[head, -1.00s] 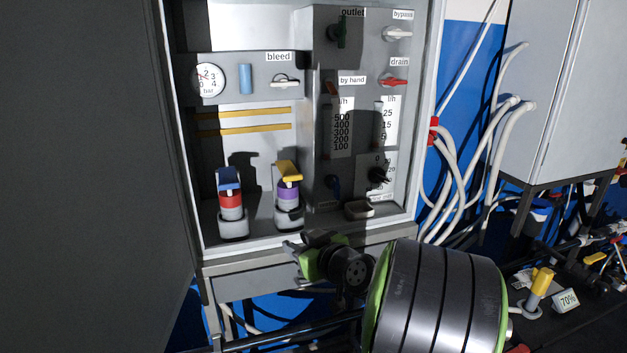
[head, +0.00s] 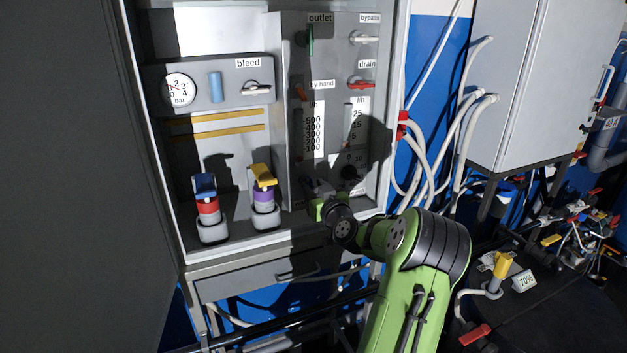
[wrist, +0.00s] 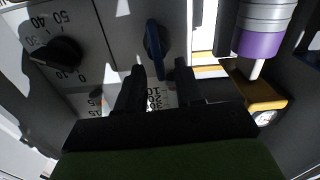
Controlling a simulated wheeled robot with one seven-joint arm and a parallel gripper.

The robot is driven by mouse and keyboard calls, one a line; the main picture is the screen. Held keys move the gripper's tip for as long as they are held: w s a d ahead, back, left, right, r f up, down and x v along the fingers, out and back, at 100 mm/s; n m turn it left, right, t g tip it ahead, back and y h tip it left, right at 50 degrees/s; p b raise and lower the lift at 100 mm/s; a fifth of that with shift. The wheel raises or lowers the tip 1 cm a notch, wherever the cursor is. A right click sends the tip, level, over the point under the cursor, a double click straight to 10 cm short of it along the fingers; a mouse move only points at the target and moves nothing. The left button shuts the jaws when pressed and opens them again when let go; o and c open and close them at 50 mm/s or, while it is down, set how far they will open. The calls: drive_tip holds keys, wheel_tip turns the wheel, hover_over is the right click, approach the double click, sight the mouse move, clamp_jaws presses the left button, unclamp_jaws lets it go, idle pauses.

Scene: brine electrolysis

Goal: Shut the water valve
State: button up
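A blue valve handle (wrist: 155,48) on the grey panel shows in the wrist view, its long axis nearly upright in the picture. No label reading "water" is legible, so I cannot be sure it is the water valve. My gripper (wrist: 159,66) is open, its two dark fingers apart. The handle's near end lies between the fingertips in the picture; I see no clear contact. In the head view my gripper (head: 318,199) is at the panel's lower part, where my wrist and shadow obscure the blue handle.
A black knob (wrist: 54,52) with a dial scale sits beside the blue handle. Above are a green outlet handle (head: 311,40), white bypass handle (head: 363,39) and red drain handle (head: 361,85). A purple bottle (head: 264,197) and red bottle (head: 208,208) stand left. The cabinet's right wall is close.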

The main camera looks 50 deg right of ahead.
drive_tip(key=shift+w+d, duration=0.3)
drive_tip(key=shift+w, duration=0.1)
clamp_jaws()
